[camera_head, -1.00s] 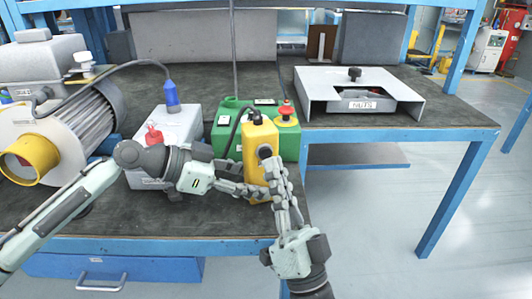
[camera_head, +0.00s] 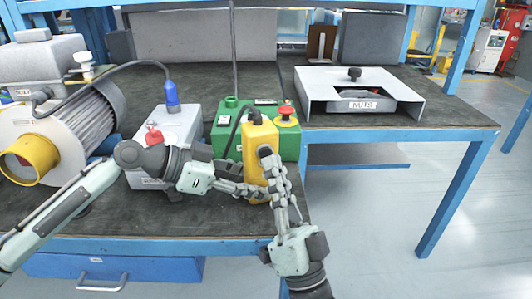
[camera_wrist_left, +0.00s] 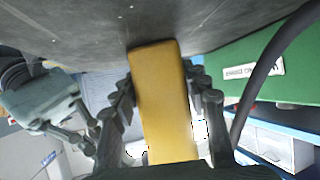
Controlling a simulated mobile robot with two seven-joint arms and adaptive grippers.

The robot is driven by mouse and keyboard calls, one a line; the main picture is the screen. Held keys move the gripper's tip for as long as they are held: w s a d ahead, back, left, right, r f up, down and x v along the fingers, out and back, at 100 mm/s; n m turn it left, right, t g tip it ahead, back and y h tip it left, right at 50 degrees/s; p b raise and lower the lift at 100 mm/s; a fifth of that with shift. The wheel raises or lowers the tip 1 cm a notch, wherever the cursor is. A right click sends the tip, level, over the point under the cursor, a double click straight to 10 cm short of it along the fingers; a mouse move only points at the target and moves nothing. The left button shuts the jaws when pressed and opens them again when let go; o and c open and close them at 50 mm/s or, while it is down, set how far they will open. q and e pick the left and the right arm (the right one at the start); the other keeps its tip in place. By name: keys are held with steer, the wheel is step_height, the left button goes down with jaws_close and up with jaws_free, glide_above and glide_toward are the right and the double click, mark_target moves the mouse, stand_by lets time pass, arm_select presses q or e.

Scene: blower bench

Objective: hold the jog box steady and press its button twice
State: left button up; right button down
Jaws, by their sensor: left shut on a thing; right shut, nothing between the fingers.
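The yellow jog box (camera_head: 255,145) stands upright near the front edge of the bench. My left gripper (camera_head: 258,192) is shut on its lower part. In the left wrist view the yellow jog box (camera_wrist_left: 162,100) sits between the two fingers of my left gripper (camera_wrist_left: 160,105). My right gripper (camera_head: 268,160) is shut and empty, its fingertips at the upper front face of the box. A dark round button (camera_head: 264,151) shows just at these fingertips. Whether they touch or press it cannot be told.
A green box (camera_head: 225,140) with a red knob (camera_head: 286,110) stands right behind. A grey box (camera_head: 180,125) with a red part and the blower motor (camera_head: 75,120) are to the left. A grey tray marked NUTS (camera_head: 315,85) stands on the right.

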steer(key=shift+w, duration=0.25)
stand_by(0.4)
steer(key=shift+r, duration=0.15)
steer(key=shift+w+r, duration=0.1)
steer(key=shift+w, duration=0.45)
stand_by(0.7)
steer(key=shift+r, duration=0.15)
stand_by(1.2)
steer(key=shift+s, duration=0.2)
steer(key=shift+s+d+f, duration=0.15)
steer(key=shift+s, duration=0.55)
steer(key=shift+s+d+f, duration=0.1)
steer(key=shift+s+d, duration=0.1)
steer(key=shift+s, duration=0.55)
steer(key=shift+s+d+f, duration=0.15)
steer(key=shift+s, duration=0.55)
stand_by(1.1)
